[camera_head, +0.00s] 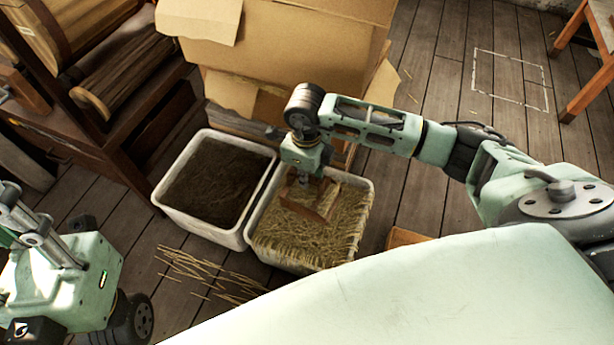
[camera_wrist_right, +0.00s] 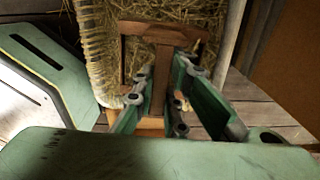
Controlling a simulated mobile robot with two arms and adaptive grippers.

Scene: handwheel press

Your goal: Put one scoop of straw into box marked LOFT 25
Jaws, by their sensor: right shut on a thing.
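My right gripper (camera_head: 306,178) is over the white bin of straw (camera_head: 262,243). It is shut on the handle of a wooden scoop (camera_head: 318,207). In the right wrist view the scoop's handle (camera_wrist_right: 162,62) runs between the fingers (camera_wrist_right: 160,98), and its wooden body lies against the straw (camera_wrist_right: 170,12). Loose straw shows around the scoop; how much is in it is hidden. A large open cardboard box (camera_head: 285,45) stands behind the bins. I can read no LOFT 25 mark. My left gripper (camera_head: 22,215) shows only partly at the left edge, with its jaws unclear.
A second white bin (camera_head: 197,232) with dark contents stands left of the straw bin. Loose straw (camera_head: 210,272) lies on the plank floor in front. A wooden cabinet (camera_head: 70,140) is at the left. Floor with a dashed outline (camera_head: 512,78) is clear at upper right, near a wooden stand (camera_head: 585,65).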

